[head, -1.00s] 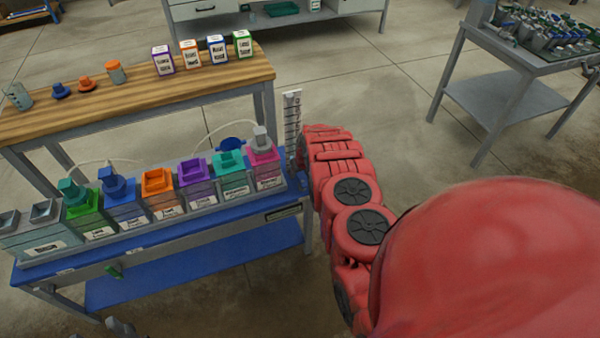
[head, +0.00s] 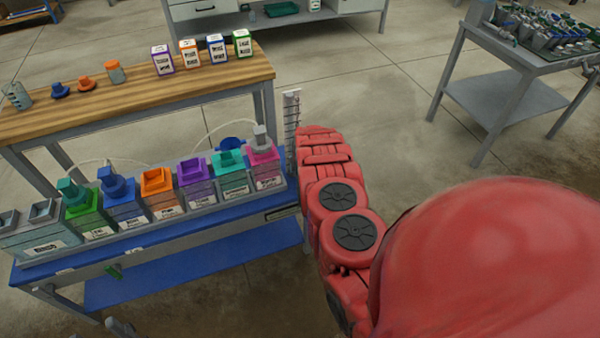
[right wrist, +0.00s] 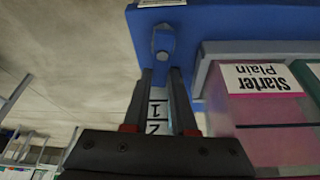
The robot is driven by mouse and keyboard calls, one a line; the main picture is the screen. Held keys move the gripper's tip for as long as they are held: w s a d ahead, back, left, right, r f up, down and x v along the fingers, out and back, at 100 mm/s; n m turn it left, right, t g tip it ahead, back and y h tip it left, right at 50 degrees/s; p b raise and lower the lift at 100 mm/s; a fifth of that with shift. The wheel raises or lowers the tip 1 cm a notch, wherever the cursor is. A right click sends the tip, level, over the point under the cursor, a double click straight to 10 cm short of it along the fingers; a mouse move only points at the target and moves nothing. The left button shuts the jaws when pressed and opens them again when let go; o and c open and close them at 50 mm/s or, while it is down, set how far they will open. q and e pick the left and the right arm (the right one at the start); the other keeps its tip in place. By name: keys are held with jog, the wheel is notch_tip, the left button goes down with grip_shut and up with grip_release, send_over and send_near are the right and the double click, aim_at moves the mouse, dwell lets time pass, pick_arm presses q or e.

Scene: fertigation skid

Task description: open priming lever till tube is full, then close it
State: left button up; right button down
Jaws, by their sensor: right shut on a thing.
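The white graduated gauge strip with the tube (head: 291,125) stands upright at the right end of the blue skid bench; the level in it is too small to read. In the right wrist view, my right gripper (right wrist: 163,76) has its fingers close together at a small grey fitting, apparently the priming lever (right wrist: 163,42), against the blue plate. It is shut on it, though the contact is partly hidden. A strip marked 1 and 2 (right wrist: 156,115) shows between the fingers. In the head view my red right arm hides the gripper and lever. My left gripper is not in view.
A pink container labelled Starter Plain (right wrist: 268,110) stands close beside the right fingers. Several coloured containers line the blue bench (head: 200,235). A wooden table (head: 130,95) with small boxes stands behind. The floor to the right is open up to a grey table (head: 510,95).

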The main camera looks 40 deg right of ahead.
jog(key=m, duration=0.1)
jog(key=m+h, duration=0.1)
jog(key=shift+d+m+b, duration=0.2)
jog(key=shift+m+b, duration=0.1)
jog(key=shift+b, duration=0.05)
jog(key=shift+s+d+f+m+g+b, duration=0.1)
jog(key=shift+m+g+b, duration=0.15)
jog(key=shift+m, duration=0.2)
jog(key=shift+s+d+f+m+g+b, duration=0.1)
jog(key=shift+m+g+b, duration=0.05)
jog(key=shift+m+b, duration=0.25)
jog(key=m+g+b, duration=0.1)
jog(key=m+b, duration=0.2)
jog(key=b, duration=0.2)
jog(key=s+m+g+h+b, duration=0.1)
jog(key=m+b, duration=0.3)
jog(key=b, duration=0.2)
jog(key=s+m+g+b, duration=0.1)
jog(key=m+b, duration=0.2)
jog(key=b, duration=0.3)
jog(key=shift+d+m+g+h, duration=0.25)
jog(key=shift+d+g+h, duration=0.05)
jog(key=shift+d+g, duration=0.1)
jog(key=shift+s+a+r+m+b, duration=0.15)
jog(key=shift+m+b, duration=0.25)
jog(key=shift+b, duration=0.35)
jog(key=c, duration=0.7)
grip_release()
